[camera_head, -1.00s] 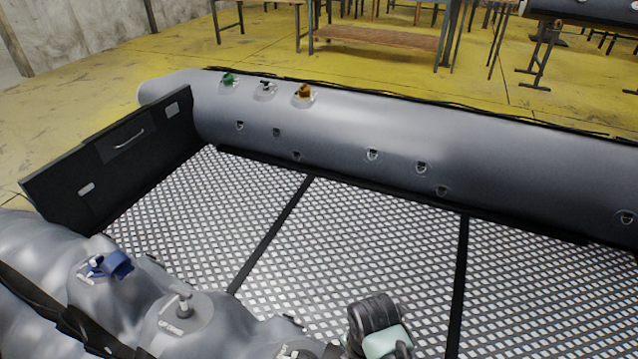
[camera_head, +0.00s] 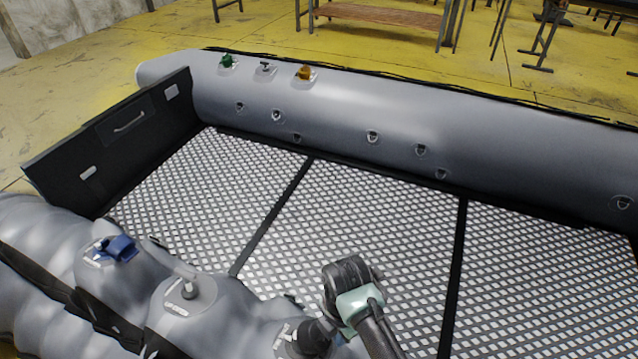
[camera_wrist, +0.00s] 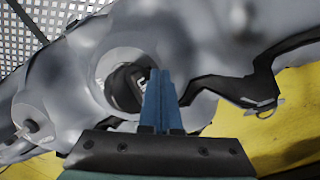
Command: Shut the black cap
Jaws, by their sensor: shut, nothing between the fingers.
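The black cap (camera_head: 313,337) is at the bottom edge of the head view, on a round grey valve base on the near tube, partly cut off. In the wrist view the dark cap (camera_wrist: 124,88) lies within a pale round valve base. My gripper (camera_wrist: 160,78) shows there as blue fingers, held together and empty, just right of the cap and overlapping its edge in the picture. I cannot tell whether they touch. How far the cap's lid stands open is unclear. In the head view my arm reaches in beside the cap, and its fingers are not distinguishable.
The near tube also bears a blue cap (camera_head: 121,247) and a white-grey valve (camera_head: 187,284). The far tube (camera_head: 450,120) carries a green cap (camera_head: 227,62), a small dark valve piece (camera_head: 265,68) and an orange cap (camera_head: 304,72). The patterned boat floor (camera_head: 360,220) is clear.

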